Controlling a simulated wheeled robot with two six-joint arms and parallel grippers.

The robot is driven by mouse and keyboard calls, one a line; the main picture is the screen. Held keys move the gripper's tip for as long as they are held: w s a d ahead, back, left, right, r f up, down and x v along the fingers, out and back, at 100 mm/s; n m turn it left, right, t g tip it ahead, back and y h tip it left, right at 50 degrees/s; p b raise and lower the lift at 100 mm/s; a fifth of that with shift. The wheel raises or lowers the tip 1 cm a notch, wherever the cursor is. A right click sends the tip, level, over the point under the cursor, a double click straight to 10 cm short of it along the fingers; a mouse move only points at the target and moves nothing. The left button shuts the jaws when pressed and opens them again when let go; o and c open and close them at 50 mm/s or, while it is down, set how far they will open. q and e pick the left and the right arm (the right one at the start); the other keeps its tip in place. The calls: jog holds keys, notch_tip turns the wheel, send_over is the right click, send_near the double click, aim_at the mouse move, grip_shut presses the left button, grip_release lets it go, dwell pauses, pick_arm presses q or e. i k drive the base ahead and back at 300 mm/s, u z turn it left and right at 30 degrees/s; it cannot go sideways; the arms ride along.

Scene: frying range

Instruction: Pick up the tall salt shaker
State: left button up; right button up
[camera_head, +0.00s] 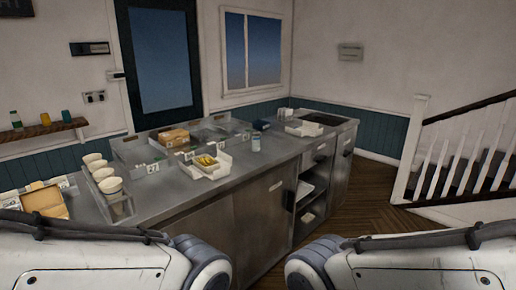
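My two arms come in from the bottom left and bottom right corners. Only their pale links and grey rounded joints show, well short of the shaker. Neither gripper is in view.
The white food tray (196,173) is left of the shaker. White cups (110,185) stand in a steel holder farther left. A cardboard box (45,200) is at the far left. The counter right of the shaker is mostly clear. A stair railing (450,160) stands at right.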

aim_at(256, 140)
jog(key=z, duration=0.6)
jog(key=i, duration=0.75)
jog(key=z, duration=0.75)
jog(key=i, duration=1)
jog(key=u, duration=0.5)
jog(key=i, duration=0.8)
jog(key=u, duration=0.85)
jog(key=i, duration=0.4)
jog(key=u, duration=0.4)
